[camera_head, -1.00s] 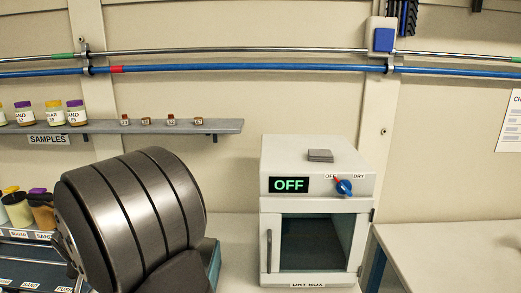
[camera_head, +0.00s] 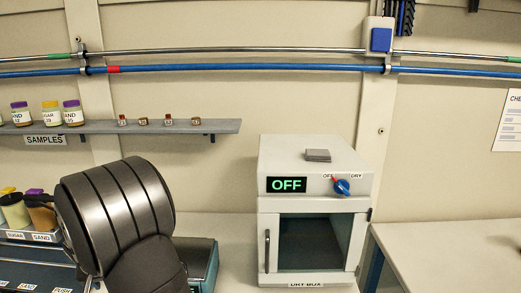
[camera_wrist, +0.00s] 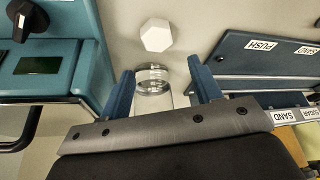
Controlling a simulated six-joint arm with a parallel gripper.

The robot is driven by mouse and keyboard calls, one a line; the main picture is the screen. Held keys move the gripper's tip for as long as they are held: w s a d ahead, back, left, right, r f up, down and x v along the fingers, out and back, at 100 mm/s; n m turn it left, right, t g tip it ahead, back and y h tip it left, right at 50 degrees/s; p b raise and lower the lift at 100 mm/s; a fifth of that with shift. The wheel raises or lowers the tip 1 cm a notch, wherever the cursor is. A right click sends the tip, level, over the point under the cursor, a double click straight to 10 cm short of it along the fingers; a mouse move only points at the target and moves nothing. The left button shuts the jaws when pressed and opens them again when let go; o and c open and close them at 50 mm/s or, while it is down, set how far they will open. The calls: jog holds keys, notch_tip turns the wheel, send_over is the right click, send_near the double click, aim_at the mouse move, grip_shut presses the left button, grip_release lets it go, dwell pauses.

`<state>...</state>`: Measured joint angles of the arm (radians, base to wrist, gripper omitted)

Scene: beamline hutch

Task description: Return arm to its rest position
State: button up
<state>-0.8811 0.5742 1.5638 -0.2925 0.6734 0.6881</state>
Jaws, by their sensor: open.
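My gripper (camera_wrist: 160,68) shows in the wrist view, with its two blue fingers spread apart. A clear glass jar (camera_wrist: 153,80) appears in the gap between the fingers, with clear space on both sides; its lower part is hidden by the gripper body. I cannot tell how far below the fingertips it is. In the head view only a dark grey link of my arm shows at the lower left; my gripper is hidden there.
A teal device (camera_wrist: 70,22) with a black knob stands left of my gripper, and a dark blue panel (camera_wrist: 245,52) lies to its right. In the head view, a dry box (camera_head: 314,175) reading OFF, door shut, stands right of my arm. A sample shelf (camera_head: 222,126) hangs behind.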

jog(key=w+d+r+m+h, duration=0.1)
jog(key=w+d+r+m, duration=0.2)
jog(key=w+d+r, duration=0.75)
jog(key=w+d+r+m+h, duration=0.1)
jog(key=w+d+r+m, duration=0.1)
jog(key=w+d+r, duration=0.8)
jog(key=s+d+r+m, duration=0.1)
jog(key=d+r, duration=0.4)
jog(key=d, duration=0.6)
jog(key=s+d+r+m+h, duration=0.1)
jog(key=d+r+m, duration=0.1)
jog(key=d+r, duration=0.4)
jog(key=s+d+r+m+h, duration=0.1)
jog(key=d+r, duration=0.5)
jog(key=d, duration=1)
jog(key=shift+s+d+m, duration=0.1)
jog(key=shift+m, duration=0.5)
